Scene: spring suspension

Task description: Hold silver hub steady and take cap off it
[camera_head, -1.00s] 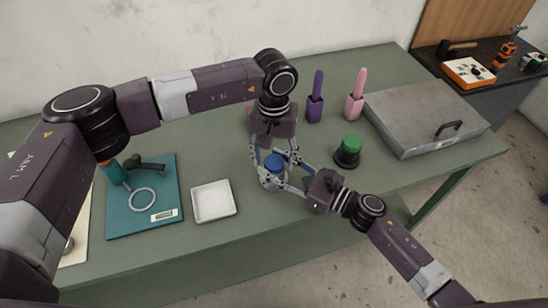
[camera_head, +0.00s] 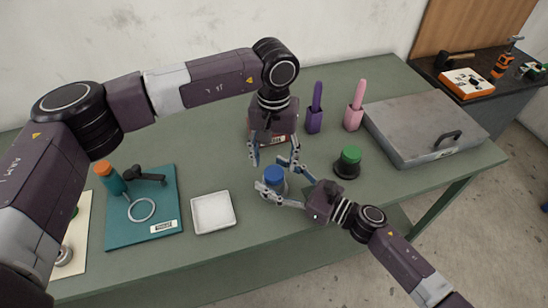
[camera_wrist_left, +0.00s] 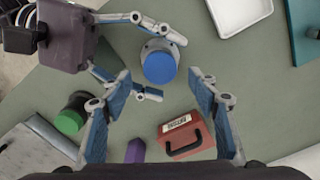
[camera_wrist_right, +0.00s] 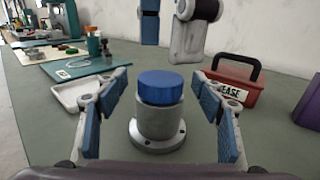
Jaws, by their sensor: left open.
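The silver hub (camera_wrist_right: 158,125) stands upright on the green table, its flanged base showing in the right wrist view. The blue cap (camera_wrist_right: 160,86) sits on top of it; the cap also shows in the head view (camera_head: 273,174) and the left wrist view (camera_wrist_left: 160,67). My right gripper (camera_wrist_right: 160,92) is open, with one finger on each side of the hub and visible gaps to it. My left gripper (camera_wrist_left: 160,98) is open and empty, its fingers pointing down above and behind the hub in the head view, clear of the cap.
A black-based item with a green top (camera_head: 350,155) is to the right. A white tray (camera_head: 213,229) and a teal mat (camera_head: 150,238) lie left. A grey metal case (camera_head: 415,120) is at the right.

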